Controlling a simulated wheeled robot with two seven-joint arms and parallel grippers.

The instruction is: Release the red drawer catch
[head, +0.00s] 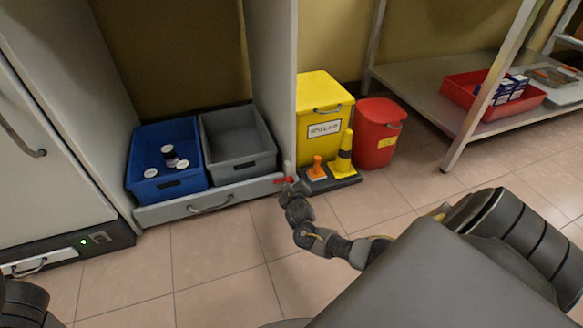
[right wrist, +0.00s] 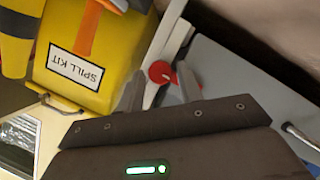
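The red drawer catch (head: 283,180) sits at the right end of the grey drawer front (head: 165,211). In the right wrist view the catch (right wrist: 160,72) shows as a round red knob with a red part running behind the right-hand finger. My right gripper (head: 293,186) is at the catch, close to the drawer's right end. In the right wrist view its fingers (right wrist: 160,82) are apart, with the red knob between their tips; I cannot tell whether they touch it. My left gripper is out of view; only a bit of the left arm shows at bottom left.
A blue bin (head: 134,172) with several small jars and an empty grey bin (head: 243,167) sit on the drawer. A yellow spill kit box (head: 322,105), cones (head: 344,152) on a dark base and a red bin (head: 377,135) stand close right of the catch. Floor in front is clear.

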